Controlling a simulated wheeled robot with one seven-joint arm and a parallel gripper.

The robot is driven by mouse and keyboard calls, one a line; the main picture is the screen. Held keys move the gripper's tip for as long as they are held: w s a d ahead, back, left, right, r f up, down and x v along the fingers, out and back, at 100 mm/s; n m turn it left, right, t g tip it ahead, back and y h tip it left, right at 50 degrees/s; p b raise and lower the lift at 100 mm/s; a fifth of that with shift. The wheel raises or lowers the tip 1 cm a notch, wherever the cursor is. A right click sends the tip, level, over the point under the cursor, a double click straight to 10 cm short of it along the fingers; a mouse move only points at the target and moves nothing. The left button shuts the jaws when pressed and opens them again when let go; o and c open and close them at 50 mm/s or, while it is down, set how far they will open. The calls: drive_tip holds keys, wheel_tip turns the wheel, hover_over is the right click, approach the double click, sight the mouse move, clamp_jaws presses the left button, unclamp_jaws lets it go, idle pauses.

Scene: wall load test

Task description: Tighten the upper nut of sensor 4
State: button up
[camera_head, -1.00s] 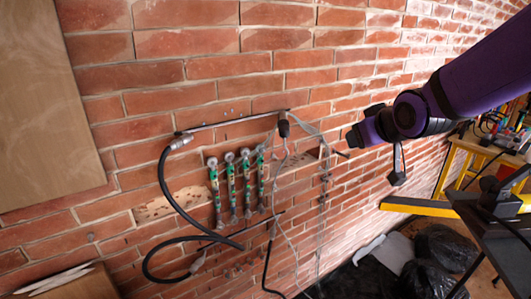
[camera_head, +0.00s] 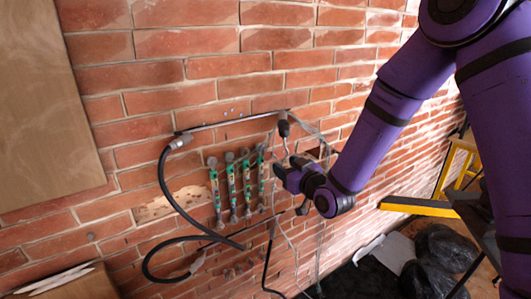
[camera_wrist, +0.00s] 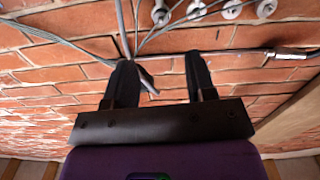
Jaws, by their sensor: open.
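Several slim green-and-silver sensors hang side by side on the brick wall. The rightmost sensor (camera_head: 261,178) is the one closest to my gripper; no number is readable. Round grey upper ends of the sensors show at the top of the wrist view, where the picture looks upside down; the closest upper end (camera_wrist: 160,15) is the leftmost there. My gripper (camera_head: 285,170) is just right of the row, in front of the wall. The sensors' lower ends are outside the wrist view.
A horizontal bar (camera_head: 232,120) runs above the sensors. A thick black hose (camera_head: 163,185) loops at the left. Thin grey cables (camera_wrist: 122,25) hang near my gripper and cross ahead of its fingers. A wooden board (camera_head: 45,110) is on the wall at far left; a yellow beam (camera_head: 415,206) is at right.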

sight(262, 149)
drive_tip(key=x, duration=1)
drive_tip(key=shift+w+a, duration=0.3)
drive_tip(key=c, duration=0.9)
